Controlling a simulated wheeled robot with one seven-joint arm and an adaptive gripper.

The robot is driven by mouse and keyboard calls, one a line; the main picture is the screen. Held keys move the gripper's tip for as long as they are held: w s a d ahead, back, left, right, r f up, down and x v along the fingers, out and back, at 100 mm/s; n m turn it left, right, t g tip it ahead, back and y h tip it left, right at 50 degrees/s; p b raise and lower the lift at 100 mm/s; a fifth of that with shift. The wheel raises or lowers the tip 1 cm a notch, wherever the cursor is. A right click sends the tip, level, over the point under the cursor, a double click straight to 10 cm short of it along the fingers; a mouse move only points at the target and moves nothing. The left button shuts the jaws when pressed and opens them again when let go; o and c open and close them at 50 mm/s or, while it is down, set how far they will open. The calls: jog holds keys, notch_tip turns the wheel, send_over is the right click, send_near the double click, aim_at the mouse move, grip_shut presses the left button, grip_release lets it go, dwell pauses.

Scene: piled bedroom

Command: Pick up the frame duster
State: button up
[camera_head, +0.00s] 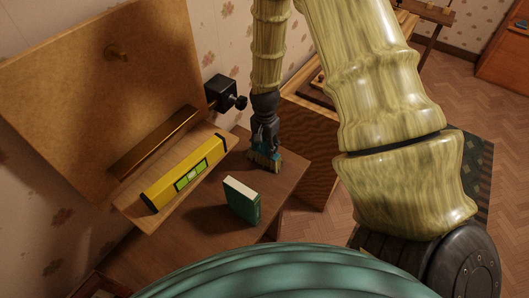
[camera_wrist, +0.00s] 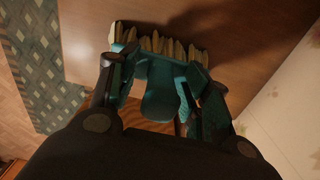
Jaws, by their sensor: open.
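The frame duster is a small teal brush with a row of pale bristles. In the wrist view the duster (camera_wrist: 164,78) lies between the two fingers of my gripper (camera_wrist: 160,88), with its bristles pointing away from the palm. The fingers stand apart on either side of it, and a gap shows at least on the left. In the head view my gripper (camera_head: 265,136) points down over the brown table, and the duster (camera_head: 263,162) shows partly at its fingertips. Most of the duster is hidden there by the fingers.
A green book (camera_head: 242,202) stands on the table (camera_head: 285,182) just in front of the duster. To the left, a yellow spirit level (camera_head: 186,176) lies on a ledge below a tilted board (camera_head: 95,95). A black clamp-like piece (camera_head: 224,93) sits near my gripper. A wooden cabinet (camera_head: 310,140) stands behind.

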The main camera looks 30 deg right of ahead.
grip_shut()
dwell(0.4)
jog(key=shift+r+b, duration=1.5)
jog(key=shift+r, duration=3.55)
jog(key=c, duration=0.8)
grip_release()
grip_shut()
notch_tip(320, 180, up, 6)
jog(key=p, duration=0.5)
jog(key=shift+p, duration=0.3)
